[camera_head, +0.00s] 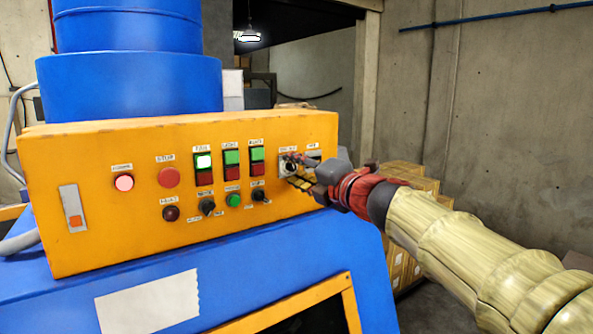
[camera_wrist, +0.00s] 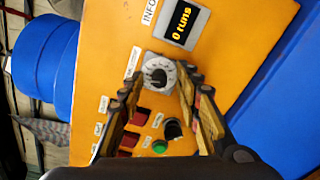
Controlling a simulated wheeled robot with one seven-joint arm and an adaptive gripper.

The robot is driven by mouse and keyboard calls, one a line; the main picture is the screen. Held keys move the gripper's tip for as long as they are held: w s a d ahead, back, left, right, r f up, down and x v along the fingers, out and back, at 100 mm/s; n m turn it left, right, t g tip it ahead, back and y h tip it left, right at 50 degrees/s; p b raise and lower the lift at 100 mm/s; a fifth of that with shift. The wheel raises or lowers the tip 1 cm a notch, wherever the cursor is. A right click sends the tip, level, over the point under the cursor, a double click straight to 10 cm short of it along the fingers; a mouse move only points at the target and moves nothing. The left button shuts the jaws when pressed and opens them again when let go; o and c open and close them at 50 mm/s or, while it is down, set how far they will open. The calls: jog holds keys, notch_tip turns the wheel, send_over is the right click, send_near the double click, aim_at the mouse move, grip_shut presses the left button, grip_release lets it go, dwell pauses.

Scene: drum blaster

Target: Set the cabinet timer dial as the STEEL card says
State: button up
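The timer dial is a round, pale-faced dial with a dark centre knob (camera_wrist: 157,77), on the orange cabinet (camera_head: 95,150). In the head view the dial (camera_head: 289,167) is partly hidden by my gripper (camera_head: 303,172). In the wrist view my gripper (camera_wrist: 161,82) is open, with one finger to each side of the dial in the picture. A gap shows between the fingers and the knob, and I cannot tell how far the tips are from the panel. The dial's markings are too small to read. I cannot make out a STEEL card.
A display (camera_wrist: 179,24) reading "0 runs" sits beside the dial. Rocker switches (camera_head: 203,168), a green button (camera_head: 233,200) and dark knobs (camera_head: 207,206) are close by on the panel. A blank-looking white sheet (camera_head: 148,303) is on the blue machine. Boxes (camera_head: 408,172) stand behind my arm.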

jog(key=v, duration=1.2)
jog(key=w+d+f+m+t+h, duration=0.1)
jog(key=d+f+m+h, duration=0.35)
jog(key=d+m, duration=0.25)
jog(key=w+d+f+m+t+h, duration=0.1)
jog(key=w+d+f+m+h, duration=0.15)
jog(key=d+m+h, duration=0.45)
jog(key=s+d+f+m+g+h+b, duration=0.25)
jog(key=s+d+f+m, duration=0.4)
jog(key=f, duration=0.35)
jog(key=s+a+f+m+g+y+b, duration=0.1)
jog(key=s+a+f+m+g+b, duration=0.1)
jog(key=s+f+b, duration=0.3)
jog(key=s+a+f+m+g+y+b, duration=0.1)
jog(key=s+a+f+m+g+b, duration=0.2)
jog(key=s+f, duration=0.9)
jog(key=s+a+f+m+g+y+b, duration=0.2)
jog(key=s+f+b, duration=0.6)
jog(key=f, duration=1.1)
jog(key=shift+s+a+f+m+g, duration=0.2)
jog(key=shift+a+f+m+g, duration=0.15)
jog(key=shift+m+g, duration=0.6)
